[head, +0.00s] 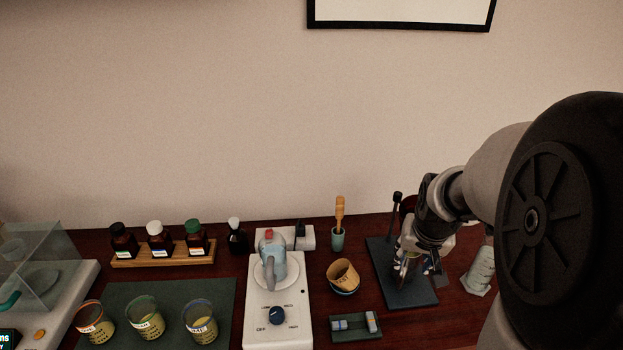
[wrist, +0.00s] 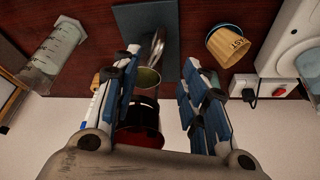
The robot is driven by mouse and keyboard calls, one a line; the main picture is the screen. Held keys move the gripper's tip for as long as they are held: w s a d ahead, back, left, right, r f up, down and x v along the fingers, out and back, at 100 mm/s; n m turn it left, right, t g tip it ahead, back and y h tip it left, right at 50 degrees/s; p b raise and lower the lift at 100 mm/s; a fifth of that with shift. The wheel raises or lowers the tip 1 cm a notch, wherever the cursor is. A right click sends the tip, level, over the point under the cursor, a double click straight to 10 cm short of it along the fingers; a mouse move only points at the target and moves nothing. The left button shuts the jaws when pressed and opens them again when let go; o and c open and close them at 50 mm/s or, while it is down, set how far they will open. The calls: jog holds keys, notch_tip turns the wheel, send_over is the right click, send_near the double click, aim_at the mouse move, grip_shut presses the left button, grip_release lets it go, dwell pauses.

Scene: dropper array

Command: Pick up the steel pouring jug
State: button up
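A shiny steel vessel (wrist: 157,46), seemingly the pouring jug, stands by the dark base plate in the wrist view. A round opening with yellow-green content shows below its curved steel part. My gripper (wrist: 160,62) is open, one finger on each side of it, with gaps showing. Whether either finger touches it I cannot tell. In the head view my gripper (head: 410,258) covers most of it. A pale blue jug-like vessel (head: 272,262) with a grey handle sits on the white hot plate (head: 278,325).
Several jars and bottles stand farther left.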

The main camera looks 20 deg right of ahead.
aim_at(402, 281)
jog(key=b+x, duration=0.1)
jog(key=x, duration=0.4)
jog(key=b+x, duration=0.2)
jog(key=x, duration=0.4)
jog(key=shift+a+f, duration=0.1)
jog(key=shift+a, duration=0.1)
jog(key=x, duration=0.1)
jog(key=b+x, duration=0.1)
jog(key=x, duration=0.1)
jog(key=b+x, duration=0.1)
jog(key=x, duration=0.1)
jog(key=shift+s+a+f, duration=0.15)
jog(key=shift+s+f, duration=0.15)
jog(key=shift+s, duration=0.05)
jog(key=shift+r, duration=0.1)
grip_shut()
